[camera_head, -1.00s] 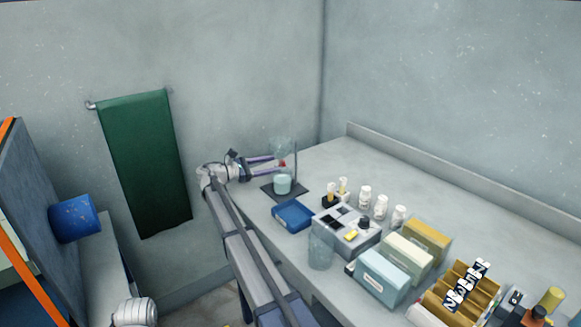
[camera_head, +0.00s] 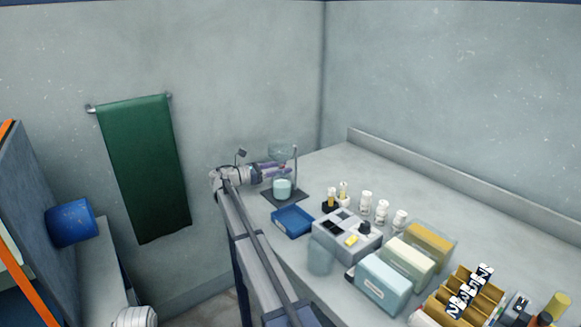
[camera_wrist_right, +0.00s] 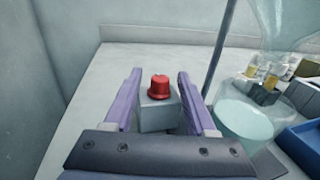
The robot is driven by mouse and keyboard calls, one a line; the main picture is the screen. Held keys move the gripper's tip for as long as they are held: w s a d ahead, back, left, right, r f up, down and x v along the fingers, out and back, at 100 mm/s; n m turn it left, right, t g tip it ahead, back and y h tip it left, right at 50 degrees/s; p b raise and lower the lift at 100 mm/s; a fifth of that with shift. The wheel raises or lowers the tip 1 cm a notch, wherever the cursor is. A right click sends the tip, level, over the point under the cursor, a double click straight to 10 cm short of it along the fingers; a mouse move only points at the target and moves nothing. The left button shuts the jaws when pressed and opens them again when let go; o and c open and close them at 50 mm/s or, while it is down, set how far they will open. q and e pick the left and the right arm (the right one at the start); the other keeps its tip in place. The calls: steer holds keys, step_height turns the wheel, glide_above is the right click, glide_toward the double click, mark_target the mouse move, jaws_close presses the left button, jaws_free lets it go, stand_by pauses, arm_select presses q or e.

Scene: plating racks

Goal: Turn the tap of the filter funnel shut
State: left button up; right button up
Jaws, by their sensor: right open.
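The filter funnel (camera_head: 280,150) is a clear glass cone on a stand with a thin rod and dark base (camera_head: 285,197) at the bench's far left corner. A beaker of pale blue liquid (camera_head: 282,188) stands below it and also shows in the right wrist view (camera_wrist_right: 243,120). The tap's red knob (camera_wrist_right: 159,86) sits on a grey block (camera_wrist_right: 158,108) between the fingers of my right gripper (camera_wrist_right: 158,76). That gripper (camera_head: 279,169) is open, with a gap on either side of the knob. In the head view its purple fingers largely hide the tap. My left gripper is out of view.
A blue tray (camera_head: 293,222), a clear beaker (camera_head: 320,257) and a grey station (camera_head: 347,236) stand along the bench's near side. Several white bottles (camera_head: 382,212) are behind. The bench's back right is clear. A green towel (camera_head: 150,170) hangs on the left wall.

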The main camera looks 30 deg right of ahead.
steer(key=d, duration=0.3)
steer(key=shift+s+d, duration=0.25)
steer(key=shift+s, duration=0.05)
jaws_close()
stand_by(0.3)
